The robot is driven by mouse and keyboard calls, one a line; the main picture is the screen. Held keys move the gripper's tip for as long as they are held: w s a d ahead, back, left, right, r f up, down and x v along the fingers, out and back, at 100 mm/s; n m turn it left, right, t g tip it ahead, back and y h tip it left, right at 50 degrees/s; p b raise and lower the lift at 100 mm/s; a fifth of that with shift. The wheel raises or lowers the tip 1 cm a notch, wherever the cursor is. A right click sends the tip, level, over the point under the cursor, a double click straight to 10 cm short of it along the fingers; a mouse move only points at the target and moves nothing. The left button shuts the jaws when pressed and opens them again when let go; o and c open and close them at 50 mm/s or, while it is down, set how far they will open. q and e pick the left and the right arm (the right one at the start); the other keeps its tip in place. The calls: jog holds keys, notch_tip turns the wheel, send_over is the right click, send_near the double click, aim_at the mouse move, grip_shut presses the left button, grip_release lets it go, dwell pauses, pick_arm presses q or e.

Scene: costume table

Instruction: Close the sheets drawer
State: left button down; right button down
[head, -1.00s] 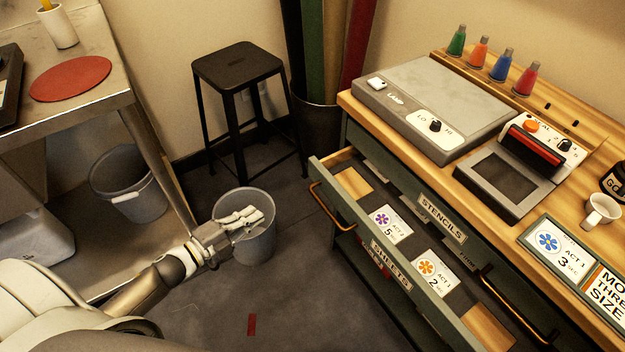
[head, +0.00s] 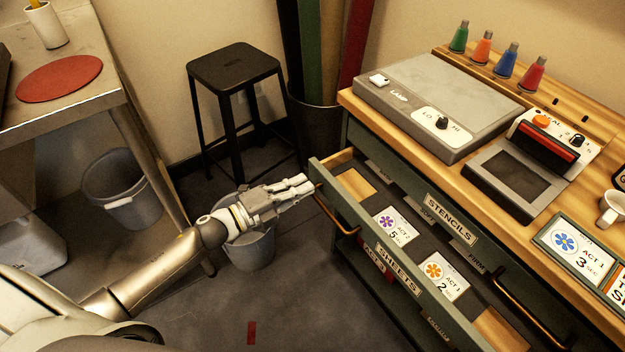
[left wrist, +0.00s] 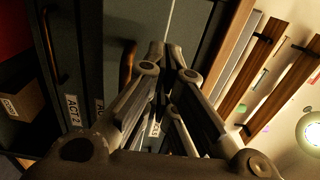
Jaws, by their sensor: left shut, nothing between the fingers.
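The sheets drawer (head: 393,262) is pulled out from the green cabinet in the head view, with its SHEETS label on the front and cards lying inside. Its brass handle (head: 338,222) shows near the left end of the front. My left gripper (head: 308,184) is shut and empty, just left of the drawer front's far end, close to it; I cannot tell whether it touches. In the left wrist view the shut fingers (left wrist: 172,50) point toward a dark panel with a brass handle beside them. My right gripper is not in view.
The stencils drawer (head: 452,219) above appears shut. A lamp box (head: 435,95) and a sealer (head: 520,175) stand on the wooden top. A black stool (head: 235,75) and a grey bin (head: 250,248) stand left of the cabinet. A steel table (head: 125,100) is at far left.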

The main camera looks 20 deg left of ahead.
aim_at(322, 175)
pick_arm(q)
jog(key=shift+x, duration=1.8)
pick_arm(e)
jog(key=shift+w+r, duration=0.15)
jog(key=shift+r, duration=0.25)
